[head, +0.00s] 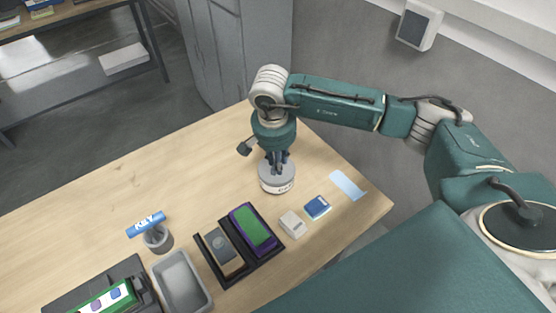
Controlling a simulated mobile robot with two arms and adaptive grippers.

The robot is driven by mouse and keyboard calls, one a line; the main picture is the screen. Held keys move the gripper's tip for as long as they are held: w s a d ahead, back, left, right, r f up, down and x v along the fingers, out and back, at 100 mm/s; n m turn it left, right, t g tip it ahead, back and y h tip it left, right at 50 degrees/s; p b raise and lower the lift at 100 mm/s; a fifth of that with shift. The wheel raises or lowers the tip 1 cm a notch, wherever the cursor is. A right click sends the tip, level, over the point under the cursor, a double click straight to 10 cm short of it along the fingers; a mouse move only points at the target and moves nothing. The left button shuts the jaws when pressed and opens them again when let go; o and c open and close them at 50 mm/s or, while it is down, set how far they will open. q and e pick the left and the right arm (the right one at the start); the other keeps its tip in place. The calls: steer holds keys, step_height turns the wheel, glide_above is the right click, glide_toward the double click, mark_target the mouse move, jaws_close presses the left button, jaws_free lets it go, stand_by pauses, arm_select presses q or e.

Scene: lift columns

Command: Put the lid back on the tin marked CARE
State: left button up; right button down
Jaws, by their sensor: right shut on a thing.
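The tin (280,187) is a short white cylinder with small dark and reddish marking on its side, too small to read. It stands upright near the far right part of the wooden table. A grey round lid (264,172) shows at its top, level and lined up with the tin; I cannot tell whether it is seated or just above. My right gripper (276,163) points straight down and is shut on the lid, its fingers hiding the middle of the lid. My left gripper is not in view.
A black tray (213,265) holds a grey device and a purple-green block. A white block (293,224), a blue box (317,207) and a light blue sheet (348,185) lie right of it. The table's far left is clear.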

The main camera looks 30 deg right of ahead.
steer(key=shift+b, duration=0.35)
stand_by(0.5)
steer(key=c, duration=1)
jaws_free()
steer(key=shift+r+p, duration=1.55)
steer(key=shift+r, duration=1.95)
jaws_close()
